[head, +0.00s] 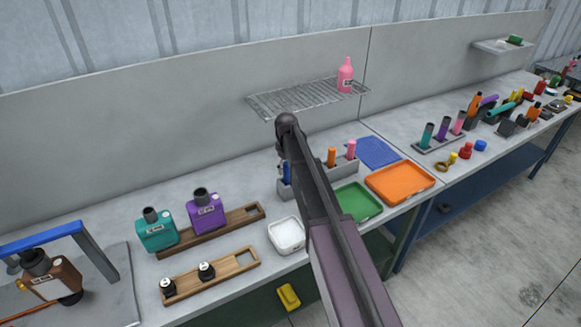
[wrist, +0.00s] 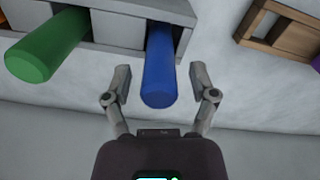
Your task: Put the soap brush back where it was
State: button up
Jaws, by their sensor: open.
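No label marks any item as the soap brush, so I cannot tell which thing it is. In the wrist view, my gripper (wrist: 159,84) is open, with a finger on each side of a blue handle (wrist: 159,72). Gaps show between the fingers and the handle. The blue handle stands in a slot of a grey holder (wrist: 115,27), and a green handle (wrist: 47,46) stands in another slot. In the head view, the blue handle (head: 287,172) shows left of my arm, with orange (head: 331,156) and pink (head: 351,149) handles to the right. My arm hides the gripper's fingers there.
A wire shelf (head: 290,101) with a pink bottle (head: 345,75) is above the holder. A white tub (head: 287,236), green tray (head: 358,203) and orange tray (head: 400,182) are in front. Teal (head: 157,232) and purple (head: 206,213) bottles stand left. Several items crowd the right bench.

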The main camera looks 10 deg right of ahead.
jog(key=shift+r+p, duration=5.2)
jog(key=shift+r, duration=0.3)
jog(key=shift+s, duration=0.1)
jog(key=shift+s, duration=0.35)
jog(key=s+d+m, duration=0.1)
jog(key=s+m, duration=0.5)
jog(key=s, duration=2.2)
jog(key=shift+s+d+m, duration=0.2)
jog(key=shift+s+m, duration=0.05)
jog(key=shift+m, duration=0.05)
jog(key=shift+f, duration=0.15)
notch_tip(320, 180, down, 6)
jog(key=b, duration=0.6)
jog(key=shift+f+b, duration=0.25)
jog(key=shift+b, duration=0.15)
